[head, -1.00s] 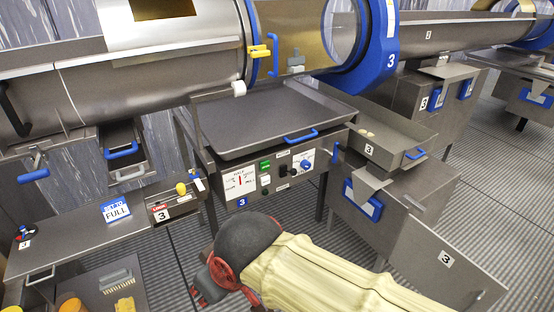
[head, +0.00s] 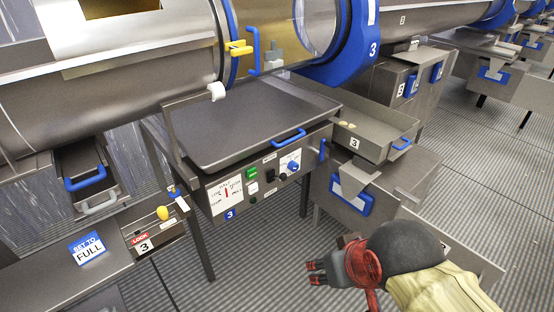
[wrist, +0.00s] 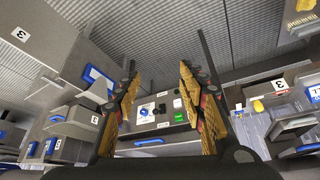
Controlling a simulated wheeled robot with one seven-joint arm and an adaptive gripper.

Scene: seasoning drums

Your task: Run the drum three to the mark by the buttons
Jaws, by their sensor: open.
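Drum three (head: 140,75) is a large steel cylinder with a blue ring marked 3 (head: 373,48). Below it, under a grey tray (head: 255,120), is the control panel (head: 262,180). The panel has a white gauge plate (head: 226,195) with a red pointer; its lettering is too small to read surely. Beside it are a green button (head: 251,173), dark controls and a blue knob (head: 293,165). My gripper (head: 314,272) is open and empty, below and right of the panel. In the wrist view the panel (wrist: 160,115) shows between its open fingers (wrist: 158,80).
A blue SET TO FULL card (head: 88,248) lies on a grey bench at left. Nearby is a box marked LOOK 3 (head: 142,240) with a yellow knob (head: 162,212). A side tray (head: 370,133) and cabinet stand right of the panel. Grey ribbed floor is open in front.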

